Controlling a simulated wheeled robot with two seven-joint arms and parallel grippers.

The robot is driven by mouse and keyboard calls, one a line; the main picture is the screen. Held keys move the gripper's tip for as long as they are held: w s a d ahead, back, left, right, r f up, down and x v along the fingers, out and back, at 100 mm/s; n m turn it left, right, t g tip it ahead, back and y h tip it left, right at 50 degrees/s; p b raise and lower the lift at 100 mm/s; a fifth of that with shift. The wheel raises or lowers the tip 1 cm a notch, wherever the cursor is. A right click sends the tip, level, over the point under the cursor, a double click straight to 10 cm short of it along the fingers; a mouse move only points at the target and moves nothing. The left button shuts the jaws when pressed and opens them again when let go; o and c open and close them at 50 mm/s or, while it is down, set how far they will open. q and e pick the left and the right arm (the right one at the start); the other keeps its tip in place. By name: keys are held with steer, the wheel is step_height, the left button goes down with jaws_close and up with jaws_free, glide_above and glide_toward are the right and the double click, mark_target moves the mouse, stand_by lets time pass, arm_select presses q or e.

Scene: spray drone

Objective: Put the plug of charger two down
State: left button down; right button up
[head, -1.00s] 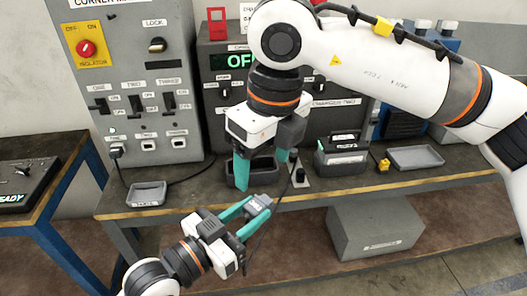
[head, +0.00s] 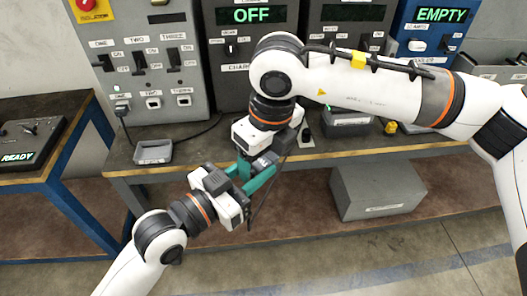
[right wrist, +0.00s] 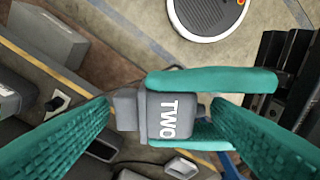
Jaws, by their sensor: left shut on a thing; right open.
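The plug of charger two (right wrist: 172,118) is a grey block lettered TWO in the right wrist view. In the head view the plug (head: 266,161) is partly hidden by the grippers, and its dark cable hangs below. My left gripper (head: 256,176) is shut on it, with teal fingers along two opposite sides. My right gripper (head: 258,153) is right above the plug in the head view. In the right wrist view the fingers of my right gripper (right wrist: 160,105) are spread on either side of the plug, apart from each other. Whether they touch it I cannot tell.
The workbench (head: 130,176) carries a small grey tray (head: 153,152). Behind stand the switch panel (head: 150,60) and a unit reading OFF (head: 251,15). A blue unit reads EMPTY (head: 441,15). A large grey box (head: 377,190) is below the bench.

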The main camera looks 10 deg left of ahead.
steer(key=c, duration=1)
arm_select(q)
steer(key=c, duration=0.9)
jaws_free()
steer(key=shift+c, duration=0.2)
arm_select(e)
steer(key=shift+c, duration=0.4)
